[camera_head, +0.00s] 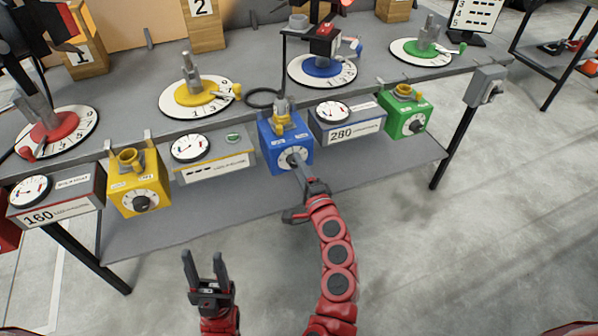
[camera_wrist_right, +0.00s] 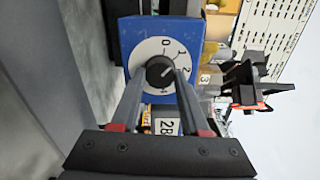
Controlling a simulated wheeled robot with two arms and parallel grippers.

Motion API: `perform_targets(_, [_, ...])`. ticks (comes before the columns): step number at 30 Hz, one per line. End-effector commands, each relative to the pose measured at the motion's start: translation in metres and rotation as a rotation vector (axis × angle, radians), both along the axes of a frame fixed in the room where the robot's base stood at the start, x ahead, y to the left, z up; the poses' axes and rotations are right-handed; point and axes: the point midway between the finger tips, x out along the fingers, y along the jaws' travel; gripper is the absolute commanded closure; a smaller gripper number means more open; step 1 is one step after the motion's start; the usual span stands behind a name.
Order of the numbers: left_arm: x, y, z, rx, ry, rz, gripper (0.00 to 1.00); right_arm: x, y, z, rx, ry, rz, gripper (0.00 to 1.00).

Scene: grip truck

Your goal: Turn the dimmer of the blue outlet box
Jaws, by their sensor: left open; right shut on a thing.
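The blue outlet box (camera_head: 275,157) hangs at the front edge of the table, in the middle of the head view. Its front has a white numbered dial with a black dimmer knob in the centre. In the right wrist view the blue box (camera_wrist_right: 129,45) appears turned sideways, and the dimmer knob (camera_wrist_right: 160,72) sits between my fingertips. My right gripper (camera_head: 297,164) reaches up to the dial and is shut on the knob; it also shows in the right wrist view (camera_wrist_right: 158,84). My left gripper (camera_head: 204,262) is open and empty, low in front of the table.
A yellow outlet box (camera_head: 152,188) hangs to the left and a green one (camera_head: 395,124) to the right. A grey meter box reading 280 (camera_head: 352,135) stands beside the blue box. The lower shelf (camera_head: 200,218) extends underneath. The floor in front is clear.

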Motion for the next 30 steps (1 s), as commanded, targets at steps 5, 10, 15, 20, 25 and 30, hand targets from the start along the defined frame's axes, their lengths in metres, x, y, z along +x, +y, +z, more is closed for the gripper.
perform_targets(5, [0.0,0.0,-0.013,0.0,0.0,0.0,0.5,0.0,0.001,-0.001,-0.158,-0.063,0.002,1.0])
perform_targets(10, [0.0,0.0,-0.02,0.0,0.0,0.0,0.5,0.0,0.002,-0.001,-0.295,-0.114,0.003,1.0])
perform_targets(15, [0.0,0.0,-0.025,0.0,0.0,0.0,0.5,0.0,0.002,0.0,-0.41,-0.157,0.003,1.0])
perform_targets(20, [0.0,0.0,-0.029,0.0,0.0,0.0,0.5,0.0,0.001,0.001,-0.49,-0.188,0.001,1.0])
perform_targets(25, [0.0,0.0,-0.031,0.0,0.0,0.0,0.5,0.0,0.001,0.001,-0.542,-0.207,0.0,1.0])
perform_targets(30, [0.0,0.0,-0.032,0.0,0.0,0.0,0.5,0.0,0.0,0.001,-0.568,-0.215,0.001,1.0])
